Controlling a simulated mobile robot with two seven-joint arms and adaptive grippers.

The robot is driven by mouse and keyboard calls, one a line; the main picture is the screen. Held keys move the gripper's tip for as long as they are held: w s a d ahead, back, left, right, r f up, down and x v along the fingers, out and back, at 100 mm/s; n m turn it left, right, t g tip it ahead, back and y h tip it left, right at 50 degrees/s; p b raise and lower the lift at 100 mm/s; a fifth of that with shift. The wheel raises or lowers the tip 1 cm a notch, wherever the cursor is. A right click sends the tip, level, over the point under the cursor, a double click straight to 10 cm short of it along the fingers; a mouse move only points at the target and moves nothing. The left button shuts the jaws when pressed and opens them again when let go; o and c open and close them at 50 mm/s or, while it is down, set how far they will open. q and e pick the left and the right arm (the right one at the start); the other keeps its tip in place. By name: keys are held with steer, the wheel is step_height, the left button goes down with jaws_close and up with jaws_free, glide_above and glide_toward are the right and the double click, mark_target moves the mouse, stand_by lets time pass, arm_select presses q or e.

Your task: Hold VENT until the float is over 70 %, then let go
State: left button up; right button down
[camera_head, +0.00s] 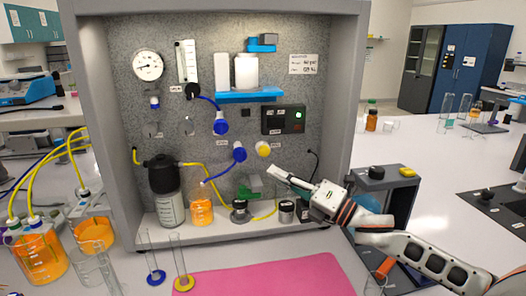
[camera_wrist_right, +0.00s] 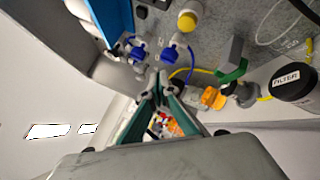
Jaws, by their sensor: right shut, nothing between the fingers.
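My right gripper (camera_head: 272,172) is shut and empty in front of the grey speckled rig panel. Its tips show a little below and right of a round yellow knob (camera_head: 263,149). In the right wrist view, the finger ends (camera_wrist_right: 158,82) come together below two blue valves (camera_wrist_right: 172,52), and the yellow knob (camera_wrist_right: 187,20) is higher up. The labels on the panel are too small to read, so I cannot tell which control is VENT. A clear vertical tube gauge (camera_head: 186,62) is at the panel's upper left; its float level is not readable. My left gripper is not in view.
A black-capped bottle (camera_head: 165,190) and an orange-filled bottle (camera_head: 201,210) stand on the rig's shelf.

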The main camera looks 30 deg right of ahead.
glide_toward(259, 151)
steer(key=shift+w+a+r+b, duration=0.1)
steer(key=shift+w+a+r, duration=0.15)
steer(key=shift+w+a, duration=0.4)
steer(key=shift+w+a+r+b, duration=0.1)
steer(key=shift+w+a+r, duration=0.15)
steer(key=shift+w+a, duration=0.35)
steer(key=shift+w+a+r+b, duration=0.1)
steer(key=shift+w+a+r, duration=0.15)
steer(key=shift+w+a, duration=0.35)
steer(key=shift+w, duration=0.1)
steer(key=shift+w, duration=0.25)
stand_by(0.3)
steer(key=shift+w+d, duration=0.25)
steer(key=shift+w, duration=0.3)
stand_by(2.3)
stand_by(1.4)
steer(key=shift+s+a, duration=0.15)
steer(key=shift+s, duration=0.35)
steer(key=shift+s+a, duration=0.15)
steer(key=shift+s, duration=0.3)
